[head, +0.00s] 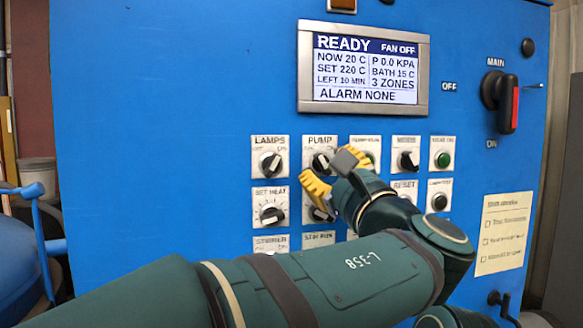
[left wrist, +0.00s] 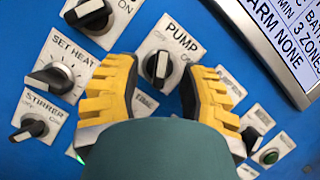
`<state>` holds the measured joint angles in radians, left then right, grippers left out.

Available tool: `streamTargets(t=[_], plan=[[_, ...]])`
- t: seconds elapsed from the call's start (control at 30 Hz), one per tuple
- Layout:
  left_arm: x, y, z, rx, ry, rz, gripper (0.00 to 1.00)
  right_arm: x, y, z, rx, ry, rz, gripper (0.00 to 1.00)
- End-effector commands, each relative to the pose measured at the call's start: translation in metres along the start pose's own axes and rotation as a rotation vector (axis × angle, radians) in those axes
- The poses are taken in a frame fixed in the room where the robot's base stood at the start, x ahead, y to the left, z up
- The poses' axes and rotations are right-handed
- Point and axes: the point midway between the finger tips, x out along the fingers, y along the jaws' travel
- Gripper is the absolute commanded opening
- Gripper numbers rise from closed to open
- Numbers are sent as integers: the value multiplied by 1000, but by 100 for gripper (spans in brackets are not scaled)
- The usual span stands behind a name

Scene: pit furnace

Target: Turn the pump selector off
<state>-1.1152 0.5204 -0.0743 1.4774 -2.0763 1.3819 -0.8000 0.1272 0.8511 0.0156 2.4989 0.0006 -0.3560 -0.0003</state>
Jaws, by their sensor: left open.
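The pump selector (head: 320,161) is a black knob with a pale bar on a white plate marked PUMP, on the blue panel. In the left wrist view the pump selector (left wrist: 158,66) shows between my fingertips, its bar upright in the picture; I cannot tell for sure which mark it points at. My left gripper (head: 334,172) is open in front of the panel, its yellow fingers either side of the knob. In the left wrist view the left gripper (left wrist: 160,78) has a gap on both sides of the knob; contact is not visible. My right gripper is not in view.
Close by are the lamps knob (head: 271,163), the set heat dial (head: 271,213) and a green button (head: 443,160). A display (head: 364,70) above reads READY, FAN OFF, ALARM NONE. A red-and-black main switch (head: 507,102) is at the right. My left arm hides several lower controls.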

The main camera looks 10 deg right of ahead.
Motion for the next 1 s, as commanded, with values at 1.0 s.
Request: streamTargets(t=[1.0], plan=[[-67,0,1,-2,-1,0,41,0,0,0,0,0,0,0]])
